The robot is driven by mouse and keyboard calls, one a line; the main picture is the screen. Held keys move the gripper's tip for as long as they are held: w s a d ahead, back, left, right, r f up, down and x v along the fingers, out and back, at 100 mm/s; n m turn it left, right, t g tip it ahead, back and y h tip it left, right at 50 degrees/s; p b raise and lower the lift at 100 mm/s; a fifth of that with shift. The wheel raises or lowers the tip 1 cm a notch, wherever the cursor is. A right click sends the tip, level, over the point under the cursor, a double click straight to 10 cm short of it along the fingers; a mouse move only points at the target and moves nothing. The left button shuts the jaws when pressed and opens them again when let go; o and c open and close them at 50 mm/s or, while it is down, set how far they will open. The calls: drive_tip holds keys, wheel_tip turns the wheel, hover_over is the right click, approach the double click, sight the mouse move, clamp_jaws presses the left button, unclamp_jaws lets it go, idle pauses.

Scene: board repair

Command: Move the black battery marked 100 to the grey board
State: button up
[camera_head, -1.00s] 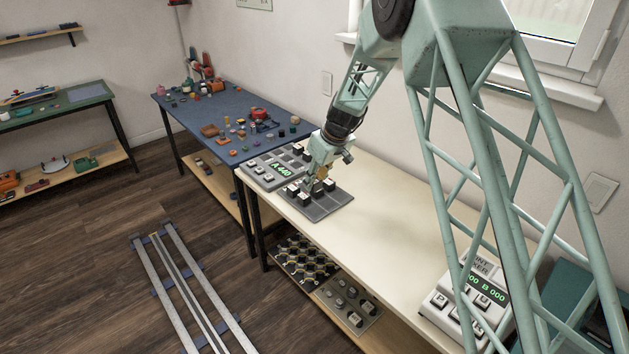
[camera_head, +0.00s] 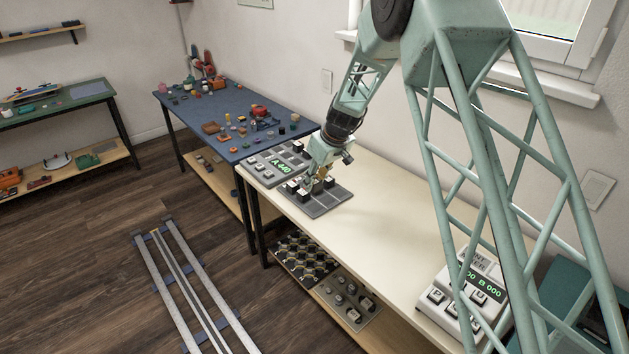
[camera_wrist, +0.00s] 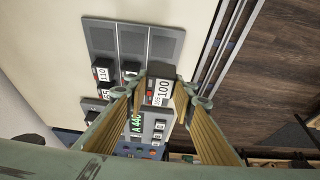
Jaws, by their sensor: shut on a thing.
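The black battery marked 100 (camera_wrist: 161,92) has a white label and stands between the fingers of my gripper (camera_wrist: 162,98) in the wrist view. My gripper is shut on it. In the head view my gripper (camera_head: 319,181) is low over a dark grey tray (camera_head: 327,206) with long slots; its fingers partly hide the batteries there. The tray also shows in the wrist view (camera_wrist: 133,42). A lighter grey board (camera_head: 258,172) with a green A 440 display lies beside the tray, towards the blue table. It shows partly behind the battery in the wrist view (camera_wrist: 150,127).
Another battery, marked 110 (camera_wrist: 102,74), stands in the tray, with more dark batteries near it. The cream bench (camera_head: 385,225) is clear to the right, up to a white device with a green display (camera_head: 466,299). A blue table (camera_head: 215,105) with small parts adjoins.

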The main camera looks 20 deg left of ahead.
drive_tip(key=b, duration=0.2)
approach(312, 205)
drive_tip(key=shift+x, duration=2.5)
drive_tip(key=shift+a, duration=0.1)
drive_tip(key=shift+f+b, duration=0.45)
drive_tip(key=shift+f, duration=0.05)
drive_tip(key=o, duration=1)
drive_tip(key=shift+c, duration=0.2)
drive_tip(key=shift+r, duration=0.15)
drive_tip(key=v, duration=1.1)
drive_tip(key=shift+d+r, duration=0.2)
drive_tip(key=shift+r, duration=0.1)
drive_tip(key=shift+s, duration=0.1)
